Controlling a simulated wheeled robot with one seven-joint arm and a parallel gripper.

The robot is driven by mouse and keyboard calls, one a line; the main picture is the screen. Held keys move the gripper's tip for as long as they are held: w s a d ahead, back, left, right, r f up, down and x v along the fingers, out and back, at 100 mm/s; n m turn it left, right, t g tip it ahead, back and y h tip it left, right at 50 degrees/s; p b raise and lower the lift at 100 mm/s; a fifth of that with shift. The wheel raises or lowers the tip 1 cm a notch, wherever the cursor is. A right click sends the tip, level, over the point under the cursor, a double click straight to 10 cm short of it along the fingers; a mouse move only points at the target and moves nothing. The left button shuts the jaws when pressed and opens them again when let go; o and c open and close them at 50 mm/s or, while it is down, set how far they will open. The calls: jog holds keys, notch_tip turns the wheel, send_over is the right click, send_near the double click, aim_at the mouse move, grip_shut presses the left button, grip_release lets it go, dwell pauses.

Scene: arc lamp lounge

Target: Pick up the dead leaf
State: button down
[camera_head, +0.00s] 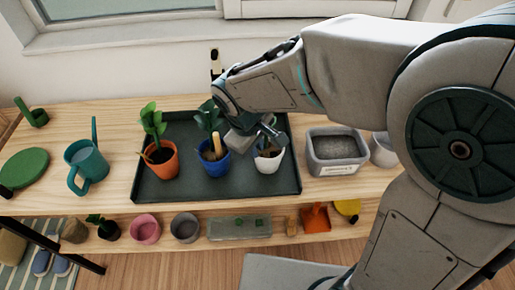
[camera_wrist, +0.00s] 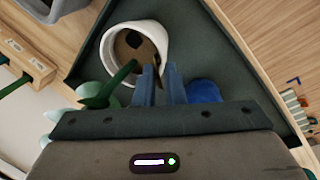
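The white pot (camera_head: 270,162) stands on the dark tray at its right side; it also shows in the wrist view (camera_wrist: 108,48), with brown soil and a darker brown patch (camera_wrist: 134,40) inside. I cannot tell whether that patch is the dead leaf. A tan upright piece (camera_head: 216,146) stands in the blue pot (camera_head: 213,170) beside green leaves; it may be a dead leaf. My gripper (camera_wrist: 161,72) is at the rim of the white pot, its fingers a little apart with a narrow gap. I see nothing clearly held. My arm partly hides the white pot's plant in the head view.
The dark tray (camera_head: 180,194) also holds an orange pot (camera_head: 161,160) with a green plant. A grey bin (camera_head: 335,152) stands right of the tray. A teal watering can (camera_head: 85,162) stands left of it. Several pots and tools sit on the lower shelf (camera_head: 270,243).

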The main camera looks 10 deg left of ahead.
jog(key=shift+r, duration=0.1)
dwell(0.3)
jog(key=shift+r, duration=0.6)
notch_tip(320, 180, up, 3)
jog(key=shift+w+f, duration=0.1)
jog(key=s+d+r+p, duration=0.4)
jog(key=s+d+r, duration=0.1)
jog(key=d+r, duration=0.5)
jog(key=shift+d+r, duration=0.3)
jog(key=shift+r, duration=0.6)
